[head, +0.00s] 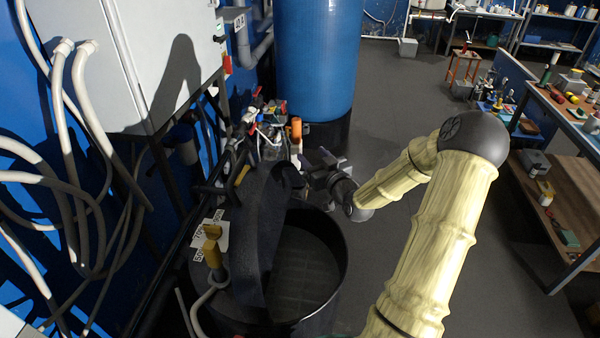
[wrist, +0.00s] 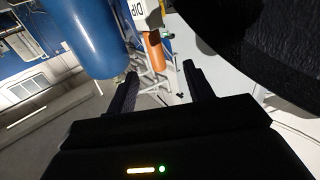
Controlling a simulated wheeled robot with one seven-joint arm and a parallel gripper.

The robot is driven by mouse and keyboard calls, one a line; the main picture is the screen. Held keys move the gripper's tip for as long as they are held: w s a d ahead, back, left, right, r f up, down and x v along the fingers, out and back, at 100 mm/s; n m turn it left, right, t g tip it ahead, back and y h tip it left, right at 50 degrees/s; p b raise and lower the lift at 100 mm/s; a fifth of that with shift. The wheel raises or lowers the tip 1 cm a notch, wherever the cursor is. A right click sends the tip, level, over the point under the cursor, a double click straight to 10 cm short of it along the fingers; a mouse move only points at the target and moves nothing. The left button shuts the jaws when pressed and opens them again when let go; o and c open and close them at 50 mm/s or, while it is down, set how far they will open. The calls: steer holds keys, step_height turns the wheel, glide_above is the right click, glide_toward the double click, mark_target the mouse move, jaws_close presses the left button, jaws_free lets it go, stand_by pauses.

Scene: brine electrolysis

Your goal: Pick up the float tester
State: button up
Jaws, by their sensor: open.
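My gripper (head: 318,168) is near the far side of an open black tank in the head view. In the wrist view its two dark fingers (wrist: 160,74) are apart with nothing held between them. An orange cylinder (wrist: 154,52) shows beyond and between the fingertips, under a white label reading "DIP" (wrist: 138,12). An orange upright piece (head: 296,128) also shows just past my gripper in the head view. I cannot tell for sure which thing is the float tester; the orange piece may be part of it.
The black tank (head: 338,285) has a raised dark lid (head: 262,225) close to my gripper. A large blue vessel (head: 318,60) stands behind. A wall cabinet (head: 150,60) and hoses (head: 60,190) are at left.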

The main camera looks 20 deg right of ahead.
mark_target(299, 135)
steer(key=w, duration=0.2)
steer(key=w+p, duration=0.1)
steer(key=w, duration=0.2)
steer(key=w+d+p, duration=0.1)
steer(key=w, duration=0.1)
steer(key=shift+w, duration=0.4)
steer(key=shift+a, duration=0.1)
steer(key=shift+w, duration=0.1)
steer(key=shift+w+a+r+p, duration=0.15)
steer(key=shift+w+p, duration=0.15)
steer(key=shift+p, duration=0.25)
steer(key=shift+w+p, duration=1.05)
steer(key=shift+w, duration=1.2)
jaws_close()
